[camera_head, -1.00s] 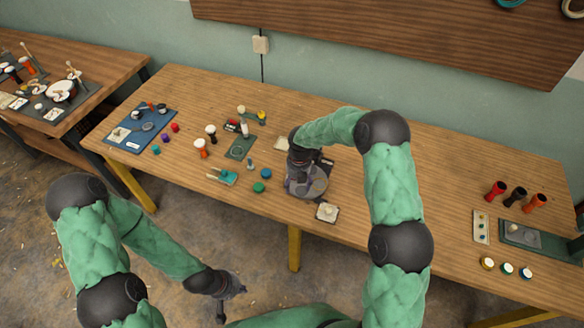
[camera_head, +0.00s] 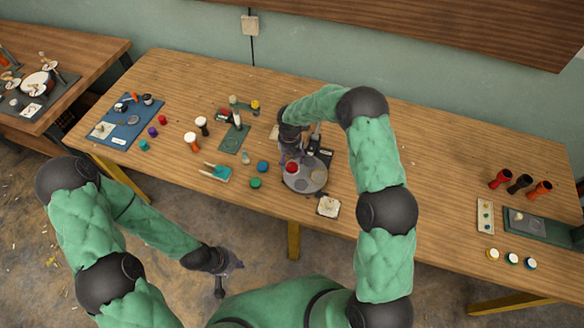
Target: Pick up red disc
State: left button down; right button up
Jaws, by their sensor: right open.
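A red disc (camera_head: 291,168) shows at the back part of a round grey plate (camera_head: 306,182) on the workbench. My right gripper (camera_head: 291,156) is open, just behind and above the red disc. From this view I cannot tell whether its fingers touch the disc, and the fingers are partly hidden and dark. My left gripper (camera_head: 231,279) hangs low in front of the bench, away from the objects. Its two fingers look spread, with nothing between them.
Green (camera_head: 256,183) and blue (camera_head: 262,167) discs lie left of the plate. A small square pad (camera_head: 328,207) lies in front of it. Goblet drums (camera_head: 192,140) and a blue mat (camera_head: 125,122) are further left.

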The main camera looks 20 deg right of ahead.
aim_at(292, 167)
jog(key=f, duration=0.5)
jog(key=shift+d, duration=0.35)
jog(key=shift+r, duration=0.1)
jog(key=c, duration=0.9)
